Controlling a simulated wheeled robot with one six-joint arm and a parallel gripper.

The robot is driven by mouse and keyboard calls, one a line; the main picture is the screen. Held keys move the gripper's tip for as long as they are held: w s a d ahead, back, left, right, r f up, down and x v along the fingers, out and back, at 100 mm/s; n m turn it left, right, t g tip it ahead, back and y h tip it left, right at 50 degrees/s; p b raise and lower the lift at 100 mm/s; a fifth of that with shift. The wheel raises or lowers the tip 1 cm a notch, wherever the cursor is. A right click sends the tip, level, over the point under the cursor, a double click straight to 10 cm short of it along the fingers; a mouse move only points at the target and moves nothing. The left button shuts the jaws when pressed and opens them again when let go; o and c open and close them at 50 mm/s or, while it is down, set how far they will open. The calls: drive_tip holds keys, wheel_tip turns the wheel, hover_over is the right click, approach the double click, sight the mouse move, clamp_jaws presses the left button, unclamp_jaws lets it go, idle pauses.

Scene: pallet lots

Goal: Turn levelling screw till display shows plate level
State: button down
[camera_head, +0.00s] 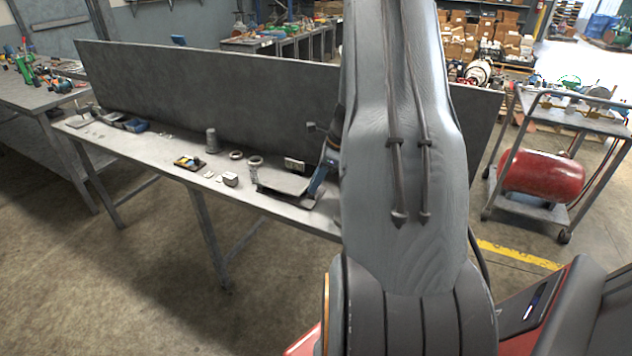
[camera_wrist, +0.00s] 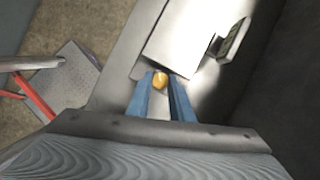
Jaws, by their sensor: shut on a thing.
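The levelling screw shows in the wrist view as a small orange-yellow knob (camera_wrist: 160,79) at the plate's near edge. My gripper (camera_wrist: 161,85), with two blue fingers, is shut on this knob. The flat grey plate (camera_wrist: 188,38) lies just beyond the fingers. In the head view the plate (camera_head: 283,184) lies on the bench, and my gripper's blue finger (camera_head: 322,177) is at its right end, partly behind my arm. The display (camera_wrist: 233,40) is a small dark box beside the plate; it also shows in the head view (camera_head: 294,164). Its reading is too small to make out.
The grey bench (camera_head: 140,146) has a tall back panel (camera_head: 270,100) behind the plate. A dark cylinder (camera_head: 212,140), rings (camera_head: 236,155), a small tray (camera_head: 188,162) and a block (camera_head: 230,179) stand left of the plate. A trolley with a red tank (camera_head: 541,175) stands at right.

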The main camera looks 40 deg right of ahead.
drive_tip(key=n, duration=0.2)
drive_tip(key=n+g, duration=0.1)
drive_tip(key=n+y, duration=0.1)
drive_tip(key=n, duration=0.1)
drive_tip(key=shift+w+d+n+g+b, duration=0.1)
drive_tip(key=shift+w+n+g+b, duration=0.2)
drive_tip(key=shift+g+b, duration=0.1)
drive_tip(key=shift+w+n+g+b, duration=0.1)
drive_tip(key=shift+n+g+b, duration=0.65)
drive_tip(key=shift+n, duration=1.45)
drive_tip(key=c, duration=1.6)
unclamp_jaws()
drive_tip(key=shift+g+y, duration=0.25)
drive_tip(key=shift+y, duration=0.05)
drive_tip(key=shift+o, duration=0.2)
drive_tip(key=b+v, duration=0.2)
drive_tip(key=v, duration=0.5)
drive_tip(key=shift+r, duration=0.4)
drive_tip(key=shift+d, duration=0.15)
